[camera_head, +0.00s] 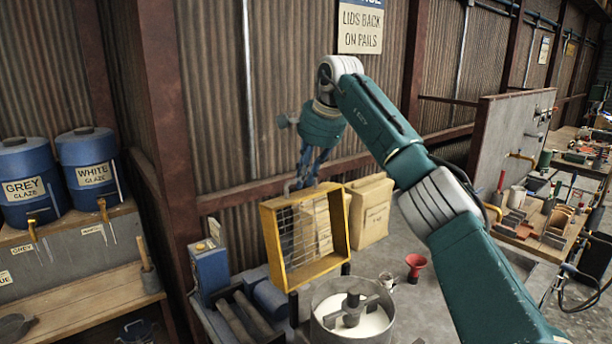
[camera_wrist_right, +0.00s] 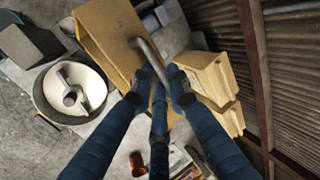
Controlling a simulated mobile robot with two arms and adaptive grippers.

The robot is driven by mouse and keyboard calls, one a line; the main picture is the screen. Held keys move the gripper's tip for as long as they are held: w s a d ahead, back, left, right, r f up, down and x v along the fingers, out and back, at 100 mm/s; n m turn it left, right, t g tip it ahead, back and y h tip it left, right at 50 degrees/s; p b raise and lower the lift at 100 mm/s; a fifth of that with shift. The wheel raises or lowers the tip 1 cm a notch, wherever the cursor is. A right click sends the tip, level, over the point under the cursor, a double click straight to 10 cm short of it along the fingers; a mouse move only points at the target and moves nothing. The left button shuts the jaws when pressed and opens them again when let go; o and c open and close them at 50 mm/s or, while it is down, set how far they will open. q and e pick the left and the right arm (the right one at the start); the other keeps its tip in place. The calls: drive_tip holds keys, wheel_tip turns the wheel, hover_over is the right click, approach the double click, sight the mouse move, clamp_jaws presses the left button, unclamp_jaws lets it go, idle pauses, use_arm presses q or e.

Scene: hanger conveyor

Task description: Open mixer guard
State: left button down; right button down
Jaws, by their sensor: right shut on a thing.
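The mixer guard (camera_head: 317,272) is a yellow frame with wire mesh. It stands tilted up at the back of the mixer, clear of the round metal bowl (camera_head: 316,322). The bowl is uncovered, with a grey paddle (camera_head: 352,306) and white contents. My right gripper (camera_head: 304,184) is at the guard's top edge. In the right wrist view its fingers (camera_wrist_right: 160,84) are closed around a grey bar handle (camera_wrist_right: 147,50) on the yellow guard (camera_wrist_right: 103,28). The bowl also shows there (camera_wrist_right: 42,98). My left gripper is out of view.
Paper sacks (camera_head: 372,212) stand right behind the guard, near the corrugated wall. A blue box (camera_head: 210,268) is left of the guard. A red funnel (camera_head: 415,266) and small cup (camera_head: 386,279) are right of the bowl. Blue glaze pails (camera_head: 88,150) stand at left.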

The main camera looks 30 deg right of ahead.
drive_tip(key=shift+w+d+r, duration=0.1)
drive_tip(key=shift+w+r, duration=0.05)
drive_tip(key=shift+r, duration=0.4)
drive_tip(key=c, duration=1.9)
unclamp_jaws()
drive_tip(key=shift+o, duration=1.2)
drive_tip(key=shift+d+f, duration=0.1)
drive_tip(key=shift+f, duration=0.1)
drive_tip(key=shift+a, duration=0.2)
drive_tip(key=v, duration=1.2)
drive_tip(key=shift+s+d, duration=0.15)
drive_tip(key=shift+s, duration=0.05)
